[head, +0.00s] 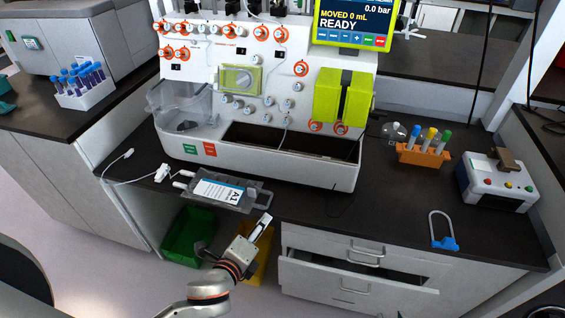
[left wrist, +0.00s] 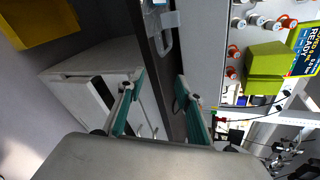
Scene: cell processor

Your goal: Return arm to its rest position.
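My left arm (head: 212,285) reaches up from the bottom of the head view. Its gripper (head: 264,222) is in front of the counter, just below a bag labelled A1 (head: 222,191). In the left wrist view the two teal-padded fingers (left wrist: 160,100) stand well apart with nothing between them, so the gripper is open and empty. The bag lies near the front edge of the counter and appears apart from the gripper. My right gripper shows in neither view.
The cell processor (head: 265,165) stands on the dark counter (head: 385,210). Below are a green bin (head: 188,232), a yellow bin (head: 262,262) and a partly open drawer (head: 345,287). An orange tube rack (head: 422,155) and a blue-bodied clamp (head: 445,243) are at the right.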

